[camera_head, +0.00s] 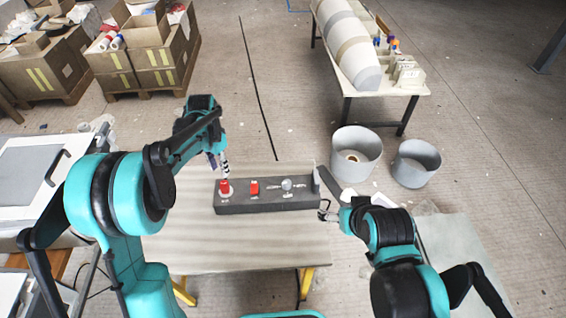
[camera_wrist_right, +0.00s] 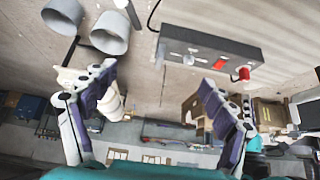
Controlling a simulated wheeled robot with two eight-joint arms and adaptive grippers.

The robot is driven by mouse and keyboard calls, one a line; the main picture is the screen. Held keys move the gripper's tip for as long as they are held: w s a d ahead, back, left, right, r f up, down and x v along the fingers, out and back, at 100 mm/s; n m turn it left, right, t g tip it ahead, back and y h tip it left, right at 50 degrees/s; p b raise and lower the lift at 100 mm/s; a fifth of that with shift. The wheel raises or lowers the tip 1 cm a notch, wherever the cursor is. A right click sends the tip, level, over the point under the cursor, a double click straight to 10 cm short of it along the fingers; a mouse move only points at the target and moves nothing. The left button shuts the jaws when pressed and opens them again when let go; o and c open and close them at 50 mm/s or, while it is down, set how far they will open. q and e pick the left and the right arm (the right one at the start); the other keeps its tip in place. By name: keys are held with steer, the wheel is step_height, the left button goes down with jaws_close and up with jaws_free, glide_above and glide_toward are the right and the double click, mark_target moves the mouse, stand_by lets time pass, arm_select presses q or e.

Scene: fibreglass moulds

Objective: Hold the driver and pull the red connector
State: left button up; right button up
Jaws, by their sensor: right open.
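A dark grey box (camera_head: 262,207) lies on the table, with several fittings along its top. A red round piece on a pale disc (camera_head: 225,187) is at its left end, and a red block (camera_head: 254,188) sits beside it. A grey knob (camera_head: 287,185) is further right. I cannot tell which part is the driver. My left gripper (camera_head: 221,170) is just above the red round piece, too small to tell open or shut. My right gripper (camera_head: 325,208) is open and empty by the box's right end. In the right wrist view, the box (camera_wrist_right: 200,42) is beyond its spread fingers (camera_wrist_right: 158,82).
The wooden table (camera_head: 190,245) has bare room in front of the box. Two grey round tubs (camera_head: 356,160) stand on the floor behind right. A white table (camera_head: 385,82) with a large roll is further back. Cardboard boxes (camera_head: 150,60) stand back left.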

steer(key=w+r+m+g, duration=0.2)
steer(key=w+m, duration=0.2)
steer(key=w, duration=0.2)
steer(key=m+g, duration=0.5)
steer(key=m, duration=0.9)
glide_above(317, 182)
steer(key=w, duration=0.2)
steer(key=f, duration=1.5)
steer(key=shift+w+d+f, duration=0.1)
steer(key=shift+d+f, duration=0.05)
steer(key=shift+d, duration=0.1)
steer(key=shift+w+f, duration=0.1)
steer(key=shift+f, duration=0.6)
step_height(317, 182, down, 7)
steer(key=shift+f, duration=0.1)
